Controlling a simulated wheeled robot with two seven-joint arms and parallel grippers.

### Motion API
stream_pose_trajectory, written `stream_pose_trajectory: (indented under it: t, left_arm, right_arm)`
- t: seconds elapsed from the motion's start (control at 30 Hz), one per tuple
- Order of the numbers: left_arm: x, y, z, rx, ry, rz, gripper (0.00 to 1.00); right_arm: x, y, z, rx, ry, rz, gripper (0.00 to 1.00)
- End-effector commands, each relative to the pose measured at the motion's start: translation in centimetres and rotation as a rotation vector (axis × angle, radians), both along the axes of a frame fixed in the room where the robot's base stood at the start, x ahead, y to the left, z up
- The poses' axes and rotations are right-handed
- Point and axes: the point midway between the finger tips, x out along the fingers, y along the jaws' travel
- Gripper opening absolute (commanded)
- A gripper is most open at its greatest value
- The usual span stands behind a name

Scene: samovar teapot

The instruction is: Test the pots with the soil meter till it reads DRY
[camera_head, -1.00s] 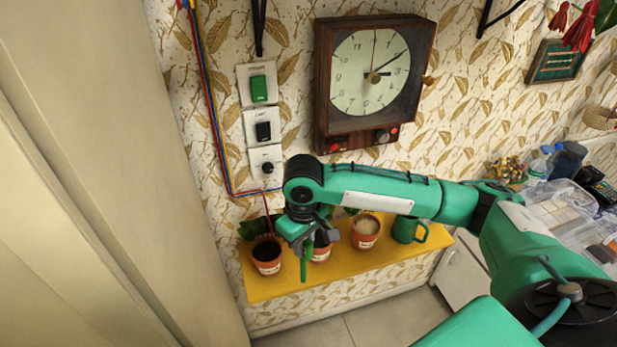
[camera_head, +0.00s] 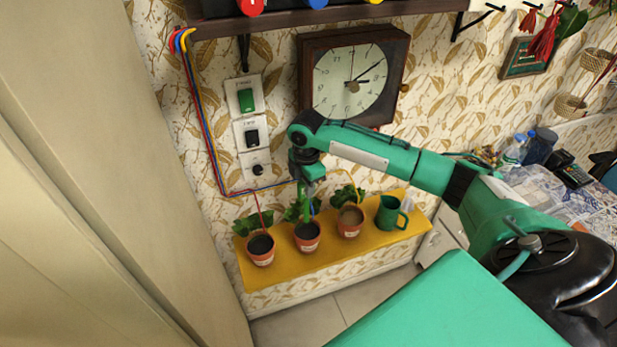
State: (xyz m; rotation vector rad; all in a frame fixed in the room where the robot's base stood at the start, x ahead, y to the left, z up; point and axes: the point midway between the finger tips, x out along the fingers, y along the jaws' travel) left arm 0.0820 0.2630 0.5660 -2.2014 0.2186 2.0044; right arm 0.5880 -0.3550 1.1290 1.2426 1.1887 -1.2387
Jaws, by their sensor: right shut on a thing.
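Three terracotta pots stand on a yellow shelf (camera_head: 300,268): the left pot (camera_head: 260,250), the middle pot (camera_head: 307,238) and the right pot (camera_head: 349,223). The left and middle pots hold dark soil; the right one's looks lighter brown. Green leaves show behind each. My right gripper (camera_head: 309,187) points down above the middle pot, in front of its leaves. It is shut on a slim green thing (camera_head: 308,209), apparently the soil meter, mostly hidden by the gripper. Whether its tip touches soil I cannot tell. No meter reading is legible. My left gripper is out of view.
A green jug (camera_head: 388,213) stands at the shelf's right end. Red, blue and yellow wires (camera_head: 212,150) run down the wall towards the pots. A clock (camera_head: 352,80) and several switches (camera_head: 249,128) are above. A beige panel (camera_head: 150,200) closes off the left.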

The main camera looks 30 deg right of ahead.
Motion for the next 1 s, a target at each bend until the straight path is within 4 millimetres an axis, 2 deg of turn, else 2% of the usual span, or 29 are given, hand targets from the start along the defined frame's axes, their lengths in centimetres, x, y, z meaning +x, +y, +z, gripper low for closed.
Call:
stream_pose_trajectory:
  t: [0.37,1.0]
  left_arm:
    - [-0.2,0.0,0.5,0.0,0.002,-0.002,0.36]
    - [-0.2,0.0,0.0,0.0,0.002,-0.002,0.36]
  right_arm:
    - [0.3,-0.8,-0.5,-0.002,0.003,0.071,0.0]
    - [0.3,-0.7,-6.2,-0.001,0.003,0.069,0.0]
